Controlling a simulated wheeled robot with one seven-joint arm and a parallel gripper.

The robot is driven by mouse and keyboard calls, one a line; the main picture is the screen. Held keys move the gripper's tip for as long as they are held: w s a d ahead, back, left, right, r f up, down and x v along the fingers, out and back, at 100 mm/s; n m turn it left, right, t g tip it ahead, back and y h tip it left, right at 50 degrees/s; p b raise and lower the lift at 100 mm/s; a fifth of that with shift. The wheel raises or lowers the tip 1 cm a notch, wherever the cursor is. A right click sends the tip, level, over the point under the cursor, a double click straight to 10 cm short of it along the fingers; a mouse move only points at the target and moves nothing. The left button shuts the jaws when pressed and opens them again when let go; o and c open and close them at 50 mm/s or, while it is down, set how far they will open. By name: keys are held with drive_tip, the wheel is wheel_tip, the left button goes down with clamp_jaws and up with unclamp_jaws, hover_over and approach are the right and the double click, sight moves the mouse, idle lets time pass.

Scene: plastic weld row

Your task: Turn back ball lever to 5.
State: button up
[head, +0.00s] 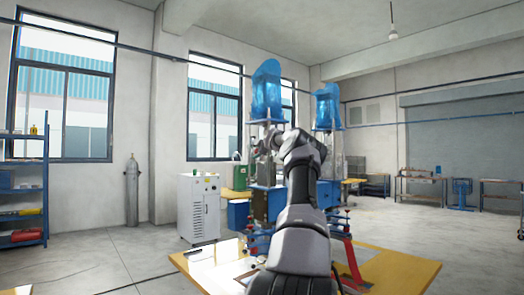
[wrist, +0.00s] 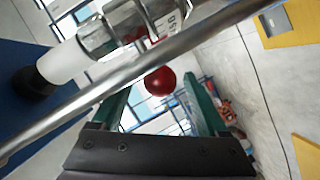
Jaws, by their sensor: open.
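A red ball knob (wrist: 160,81), which looks like the ball lever's end, shows in the middle of the wrist view. My gripper (wrist: 155,92) is open, and its two green fingers stand to either side of the ball's lower part in the picture. Contact with the ball cannot be told. A long metal rod (wrist: 120,75) crosses the wrist view diagonally, just above the ball. The ball's own stem and any number scale are not clear. In the head view my arm reaches toward the nearer blue-covered machine (head: 267,95) and hides much of its front, and the lever cannot be made out.
A second blue-covered machine (head: 327,108) stands behind to the right. A yellow-topped table (head: 400,266) lies around my arm in front. A white cabinet (head: 198,208) and a gas cylinder (head: 131,190) stand left. The floor at right is mostly open.

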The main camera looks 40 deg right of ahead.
drive_tip(key=v, duration=0.9)
drive_tip(key=shift+s, duration=0.3)
drive_tip(key=shift+a+r, duration=0.15)
